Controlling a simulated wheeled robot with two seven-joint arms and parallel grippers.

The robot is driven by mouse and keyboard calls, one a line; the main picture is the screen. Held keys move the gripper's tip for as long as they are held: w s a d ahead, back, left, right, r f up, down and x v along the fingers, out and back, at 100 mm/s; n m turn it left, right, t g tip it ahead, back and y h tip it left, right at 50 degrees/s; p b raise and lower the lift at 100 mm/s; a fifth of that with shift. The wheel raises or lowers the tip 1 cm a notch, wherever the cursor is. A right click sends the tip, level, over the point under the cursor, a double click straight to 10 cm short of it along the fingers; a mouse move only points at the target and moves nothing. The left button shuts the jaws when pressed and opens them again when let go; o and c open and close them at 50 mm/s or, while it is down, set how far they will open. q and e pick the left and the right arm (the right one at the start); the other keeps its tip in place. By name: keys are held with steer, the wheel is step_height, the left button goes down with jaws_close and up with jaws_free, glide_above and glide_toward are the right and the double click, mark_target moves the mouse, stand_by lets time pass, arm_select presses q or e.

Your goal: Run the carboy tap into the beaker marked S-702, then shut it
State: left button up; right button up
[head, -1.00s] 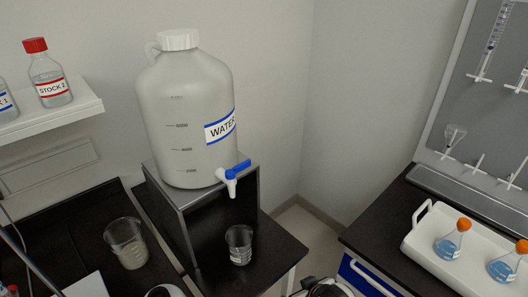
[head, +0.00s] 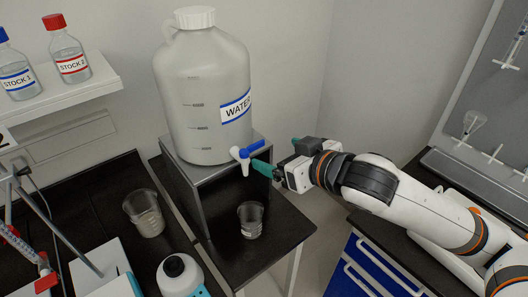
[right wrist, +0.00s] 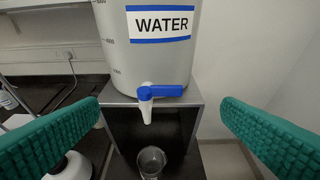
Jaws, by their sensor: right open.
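The white carboy labelled WATER (head: 205,100) stands on a grey stand. Its tap (head: 245,162) has a white spout pointing down and a blue lever (head: 255,147) lying sideways to the right; no stream shows. A small clear beaker (head: 250,222) stands on the dark bench below the spout, its white label too small to read. My right gripper (head: 281,154) is open and empty, just right of the tap. In the right wrist view, the tap lever (right wrist: 168,90) lies ahead between the spread green fingers (right wrist: 160,112), apart from both. My left gripper is not in view.
A larger beaker (head: 147,218) stands on the left bench. A white vessel with a dark top (head: 178,275) is in front. Stock bottles (head: 67,50) sit on the left shelf. The stand (head: 195,190) has side walls around an open front.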

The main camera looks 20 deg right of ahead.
mark_target(254, 146)
steer(key=p+x, duration=0.2)
steer(key=x, duration=0.7)
steer(key=shift+w+a+f, duration=0.25)
steer(key=shift+w, duration=0.25)
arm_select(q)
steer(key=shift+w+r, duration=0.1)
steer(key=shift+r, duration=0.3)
arm_select(e)
steer(key=c, duration=1)
